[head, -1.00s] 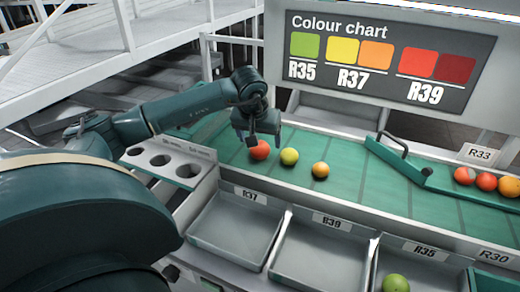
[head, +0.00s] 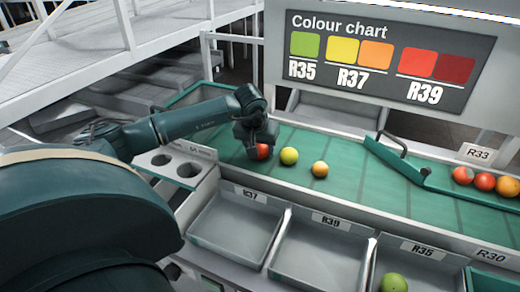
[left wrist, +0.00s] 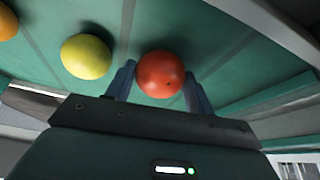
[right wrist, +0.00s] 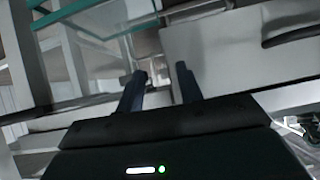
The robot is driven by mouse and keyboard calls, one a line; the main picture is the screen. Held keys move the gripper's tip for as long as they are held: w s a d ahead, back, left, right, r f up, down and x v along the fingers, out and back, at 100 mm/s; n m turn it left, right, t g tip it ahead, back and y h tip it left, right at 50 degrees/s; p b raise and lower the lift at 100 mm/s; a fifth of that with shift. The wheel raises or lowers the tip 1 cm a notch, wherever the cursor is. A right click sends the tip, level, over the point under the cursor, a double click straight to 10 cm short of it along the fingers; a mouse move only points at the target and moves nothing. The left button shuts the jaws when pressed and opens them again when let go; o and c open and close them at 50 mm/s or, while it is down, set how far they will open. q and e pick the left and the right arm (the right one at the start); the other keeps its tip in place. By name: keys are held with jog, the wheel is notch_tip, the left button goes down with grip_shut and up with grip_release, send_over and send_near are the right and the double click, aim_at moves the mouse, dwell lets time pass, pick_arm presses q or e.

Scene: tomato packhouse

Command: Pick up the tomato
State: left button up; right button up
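The red tomato (head: 262,152) sits on the green belt, leftmost in a row with a yellow-green tomato (head: 289,156) and an orange one (head: 320,169). My left gripper (head: 258,150) is down over the red tomato and partly covers it. In the left wrist view the red tomato (left wrist: 161,74) lies between the two fingers (left wrist: 160,78), which stand apart on either side of it. A firm hold does not show. The yellow-green tomato (left wrist: 86,56) is just outside the left finger. My right gripper (right wrist: 160,83) shows only in its wrist view, open and empty.
Grey bins labelled R37 (head: 213,263), R39 (head: 303,280) and R35 stand along the belt's front; a green tomato (head: 393,283) lies in R35. A green diverter (head: 400,165) crosses the belt at the right, with several tomatoes beyond. A holed gauge plate (head: 176,157) is at the left.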

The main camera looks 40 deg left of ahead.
pick_arm(q)
jog(key=shift+c, duration=0.7)
jog(key=shift+r, duration=0.1)
notch_tip(320, 180, up, 10)
jog(key=shift+f+b, duration=0.1)
jog(key=shift+b, duration=0.3)
pick_arm(e)
jog(key=shift+a, duration=0.2)
jog(key=shift+f, duration=0.1)
